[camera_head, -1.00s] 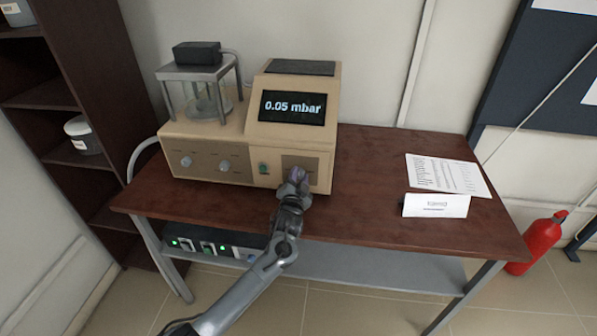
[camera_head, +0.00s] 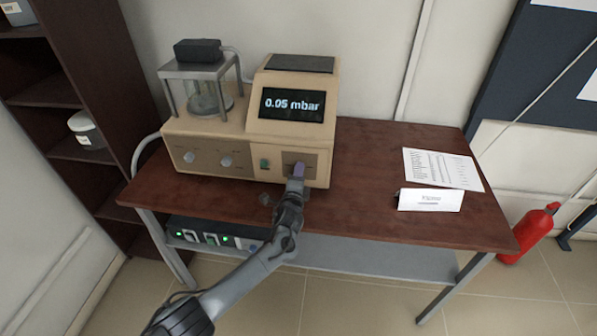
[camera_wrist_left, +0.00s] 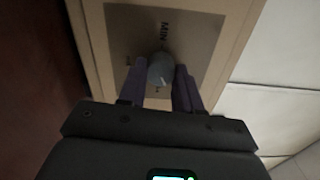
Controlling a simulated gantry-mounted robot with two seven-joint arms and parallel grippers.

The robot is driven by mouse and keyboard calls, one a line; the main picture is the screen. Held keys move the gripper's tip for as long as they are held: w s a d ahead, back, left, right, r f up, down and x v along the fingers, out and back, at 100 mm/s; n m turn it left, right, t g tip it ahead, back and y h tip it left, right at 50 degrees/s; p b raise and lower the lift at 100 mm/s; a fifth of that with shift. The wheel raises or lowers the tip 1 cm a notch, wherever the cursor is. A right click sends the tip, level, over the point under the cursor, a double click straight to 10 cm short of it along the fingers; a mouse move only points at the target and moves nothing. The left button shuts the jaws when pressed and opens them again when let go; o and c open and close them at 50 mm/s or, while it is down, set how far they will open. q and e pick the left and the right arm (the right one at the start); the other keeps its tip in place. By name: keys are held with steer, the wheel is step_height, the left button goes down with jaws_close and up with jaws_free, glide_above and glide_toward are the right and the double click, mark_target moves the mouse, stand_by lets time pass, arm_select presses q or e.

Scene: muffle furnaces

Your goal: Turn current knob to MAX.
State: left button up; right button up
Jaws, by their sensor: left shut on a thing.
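The beige machine (camera_head: 262,140) stands on the wooden table, and its display (camera_head: 292,105) reads 0.05 mbar. The current knob is a grey round knob (camera_wrist_left: 160,68) on a darker panel at the machine's lower right front. It has a MIN mark (camera_wrist_left: 163,31) near it in the left wrist view; other markings are partly covered. My left gripper (camera_head: 298,170) is at that panel, with its purple fingers on either side of the knob and shut on it. The fingers hide the knob in the head view. My right gripper is not in view.
Two other grey knobs (camera_head: 190,157) and (camera_head: 227,161) and a green switch (camera_head: 265,164) lie left of the gripper. The tabletop (camera_head: 360,205) between is clear.

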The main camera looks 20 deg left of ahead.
arm_select(q)
steer(key=m+p, duration=0.1)
steer(key=m, duration=0.4)
steer(key=shift+m, duration=0.3)
stand_by(0.4)
steer(key=o, duration=1)
steer(key=shift+o, duration=0.2)
steer(key=shift+s, duration=0.1)
